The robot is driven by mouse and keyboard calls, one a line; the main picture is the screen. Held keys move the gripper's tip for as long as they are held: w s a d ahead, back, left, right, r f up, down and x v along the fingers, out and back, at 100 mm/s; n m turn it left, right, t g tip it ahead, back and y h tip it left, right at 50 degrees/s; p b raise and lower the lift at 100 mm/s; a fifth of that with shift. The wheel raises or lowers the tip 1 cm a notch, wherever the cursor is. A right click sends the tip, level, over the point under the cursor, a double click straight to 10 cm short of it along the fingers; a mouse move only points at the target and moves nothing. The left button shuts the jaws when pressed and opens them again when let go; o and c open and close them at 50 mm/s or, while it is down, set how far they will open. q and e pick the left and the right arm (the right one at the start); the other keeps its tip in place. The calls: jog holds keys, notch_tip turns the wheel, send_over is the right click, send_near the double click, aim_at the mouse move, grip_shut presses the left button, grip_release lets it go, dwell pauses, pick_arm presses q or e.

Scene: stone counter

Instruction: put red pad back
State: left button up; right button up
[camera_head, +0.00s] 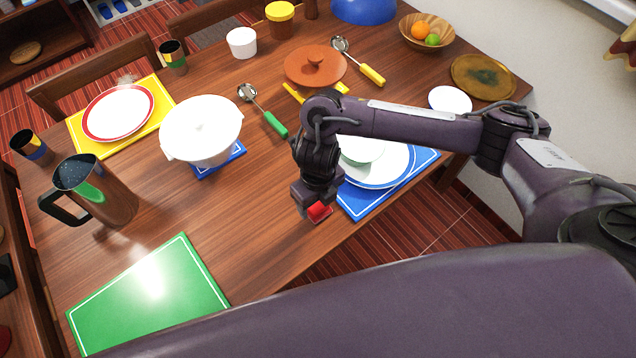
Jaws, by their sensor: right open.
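My right gripper (317,203) hangs fingers down near the table's front edge, just left of the blue placemat. It is open. A small red patch (318,212) shows at its fingertips; I cannot tell whether it is part of the gripper or a piece of a red pad. No other red pad is plainly visible. A white covered pot (201,131) stands on a small blue pad (220,162). My left gripper is not in view.
A green mat (150,292) lies at the front left, beside a dark jug (104,197). The blue placemat (362,202) holds a plate (395,172) and bowl, partly hidden by my right arm. A green-handled ladle (266,113) lies mid-table. Bare wood lies left of my gripper.

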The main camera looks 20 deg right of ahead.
aim_at(318, 204)
notch_tip(318, 204, up, 11)
jog(key=p, duration=0.2)
dwell(0.6)
